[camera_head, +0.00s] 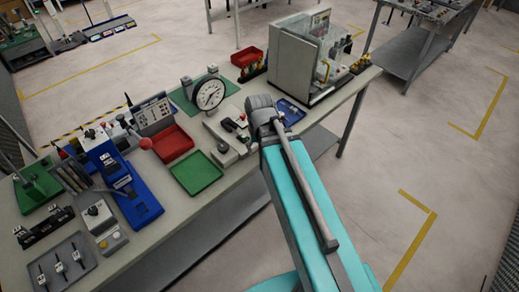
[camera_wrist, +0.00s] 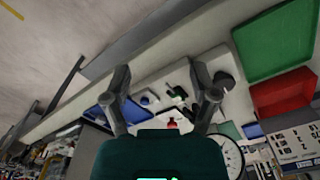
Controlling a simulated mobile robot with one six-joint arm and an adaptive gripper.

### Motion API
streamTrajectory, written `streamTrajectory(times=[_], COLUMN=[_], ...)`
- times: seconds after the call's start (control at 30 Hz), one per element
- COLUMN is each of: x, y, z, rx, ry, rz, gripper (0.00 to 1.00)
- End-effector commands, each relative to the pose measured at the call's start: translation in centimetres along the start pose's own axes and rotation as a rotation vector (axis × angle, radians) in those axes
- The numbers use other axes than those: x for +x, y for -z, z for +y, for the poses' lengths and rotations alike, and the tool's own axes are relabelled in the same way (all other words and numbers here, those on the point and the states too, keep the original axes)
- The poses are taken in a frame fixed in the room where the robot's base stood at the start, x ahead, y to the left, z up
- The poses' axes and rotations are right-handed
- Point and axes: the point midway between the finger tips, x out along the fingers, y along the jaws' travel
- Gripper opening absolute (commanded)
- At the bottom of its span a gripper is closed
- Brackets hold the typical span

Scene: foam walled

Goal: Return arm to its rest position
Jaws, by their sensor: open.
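My arm (camera_head: 300,200) reaches from the lower right of the head view over the front edge of the workbench (camera_head: 190,215). Its grey wrist end (camera_head: 262,108) is above the bench beside a grey fixture (camera_head: 228,140). My gripper is hidden behind the arm there. In the wrist view my gripper (camera_wrist: 160,75) is open, with two grey fingers spread apart and nothing between them. The fixture, with small black and red parts, shows beyond the fingers. I cannot tell the exact gap between the fingers and the fixture.
A round dial gauge (camera_head: 208,92), a red tray (camera_head: 172,143) and a green tray (camera_head: 196,172) stand left of the wrist. A blue tray (camera_head: 290,111) and a clear-fronted cabinet (camera_head: 305,60) lie to the right. The floor (camera_head: 400,150) right of the bench is clear.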

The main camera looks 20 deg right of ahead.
Motion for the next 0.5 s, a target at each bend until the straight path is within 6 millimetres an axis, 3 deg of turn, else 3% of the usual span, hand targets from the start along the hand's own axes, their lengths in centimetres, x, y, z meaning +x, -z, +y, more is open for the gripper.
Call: streamTrajectory(times=[0.37, 0.5], x=[0.0, 0.2], y=[-0.2, -1.5], z=[0.0, 0.1], rx=[-0.006, -0.051], ry=[0.0, 0.0], rz=[0.0, 0.0], gripper=[0.76, 0.76])
